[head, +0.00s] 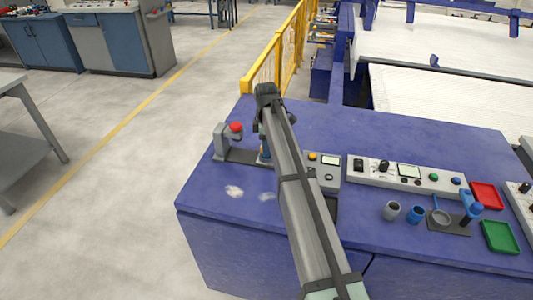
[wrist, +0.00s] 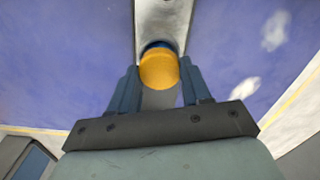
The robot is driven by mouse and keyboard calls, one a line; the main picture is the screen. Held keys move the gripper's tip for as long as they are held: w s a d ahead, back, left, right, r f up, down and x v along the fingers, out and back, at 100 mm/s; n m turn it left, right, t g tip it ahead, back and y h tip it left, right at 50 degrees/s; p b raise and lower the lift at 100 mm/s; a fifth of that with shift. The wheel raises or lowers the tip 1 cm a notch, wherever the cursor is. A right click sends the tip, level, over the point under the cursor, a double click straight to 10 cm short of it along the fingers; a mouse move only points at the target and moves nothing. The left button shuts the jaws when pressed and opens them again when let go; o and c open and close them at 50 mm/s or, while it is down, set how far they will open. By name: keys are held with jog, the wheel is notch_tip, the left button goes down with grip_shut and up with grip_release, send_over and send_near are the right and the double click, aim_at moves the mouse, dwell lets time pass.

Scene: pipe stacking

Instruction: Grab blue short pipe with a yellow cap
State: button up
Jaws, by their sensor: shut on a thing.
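The blue short pipe with a yellow cap shows end-on in the wrist view, its round yellow cap (wrist: 159,68) facing the camera and a thin blue rim (wrist: 160,45) behind it. My gripper (wrist: 158,78) has one finger on each side of the cap and is shut on this pipe. In the head view my gripper (head: 263,130) is at the right end of a grey fixture with a red knob (head: 236,127), at the table's left side. A bit of blue (head: 265,148) shows below the gripper; my arm hides much of this spot.
The fixture's grey base plate (head: 236,155) lies on the blue table (head: 215,190). Control panels (head: 405,172), a grey cup (head: 391,211), a blue cup (head: 416,214), a red tray (head: 487,195) and a green tray (head: 500,237) are to the right. A yellow railing (head: 275,60) stands behind.

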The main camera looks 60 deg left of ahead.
jog(key=shift+c, duration=1.3)
jog(key=shift+r, duration=0.1)
